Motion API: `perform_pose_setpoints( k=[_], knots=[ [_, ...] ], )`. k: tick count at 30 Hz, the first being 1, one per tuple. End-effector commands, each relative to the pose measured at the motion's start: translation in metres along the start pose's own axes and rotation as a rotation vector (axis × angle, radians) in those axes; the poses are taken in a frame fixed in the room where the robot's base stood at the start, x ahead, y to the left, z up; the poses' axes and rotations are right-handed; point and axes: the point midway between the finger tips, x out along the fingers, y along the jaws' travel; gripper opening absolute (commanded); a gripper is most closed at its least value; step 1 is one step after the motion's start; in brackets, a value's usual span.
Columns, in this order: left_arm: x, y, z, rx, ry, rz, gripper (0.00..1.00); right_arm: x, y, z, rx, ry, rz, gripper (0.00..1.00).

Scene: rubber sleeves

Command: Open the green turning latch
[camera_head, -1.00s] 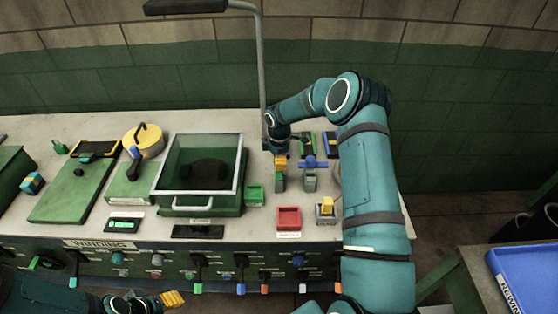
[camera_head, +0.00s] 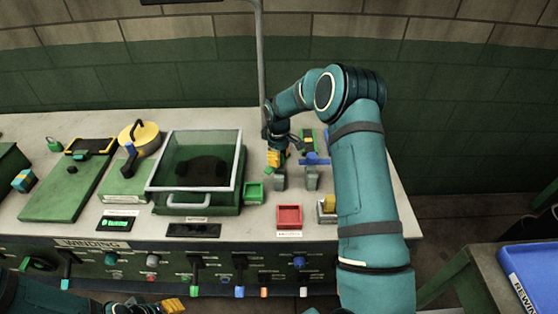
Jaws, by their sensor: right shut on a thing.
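The green turning latch stands on a grey post (camera_head: 281,180) on the bench, left of a similar post with a blue handle (camera_head: 317,159). My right gripper (camera_head: 274,159) has its yellow fingertips at the top of the grey post. It is shut on the latch handle, most of which the fingers hide. A bright green piece (camera_head: 297,143) shows just right of the fingers; I cannot tell if it is part of the handle. My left gripper (camera_head: 172,305) is low at the bottom edge, away from the latch, and its opening is unclear.
A green tray (camera_head: 254,193), a red tray (camera_head: 289,217) and a grey block with a yellow part (camera_head: 327,207) stand near the latch. A glass-lidded box (camera_head: 197,203) is to the left. A lamp pole (camera_head: 260,60) rises behind the gripper.

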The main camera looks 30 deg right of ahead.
Motion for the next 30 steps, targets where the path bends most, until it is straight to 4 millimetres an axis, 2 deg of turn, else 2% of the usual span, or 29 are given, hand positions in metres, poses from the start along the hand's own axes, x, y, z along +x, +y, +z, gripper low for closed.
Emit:
perform_pose_setpoints(
  k=[6, 18, 30],
  knots=[
    [0.011, -0.004, 0.002, 0.000, 0.000, -0.002, 0.47, 0.002, -0.001, 0.001, 0.204, -0.009, -0.001, 0.00],
    [0.022, -0.007, 0.003, 0.000, -0.001, -0.004, 0.47, 0.002, -0.002, 0.001, 0.574, -0.018, -0.001, 0.00],
    [0.025, -0.008, 0.003, 0.001, -0.001, -0.005, 0.47, 0.002, -0.002, 0.001, 0.827, -0.025, -0.002, 0.00]
  ],
)
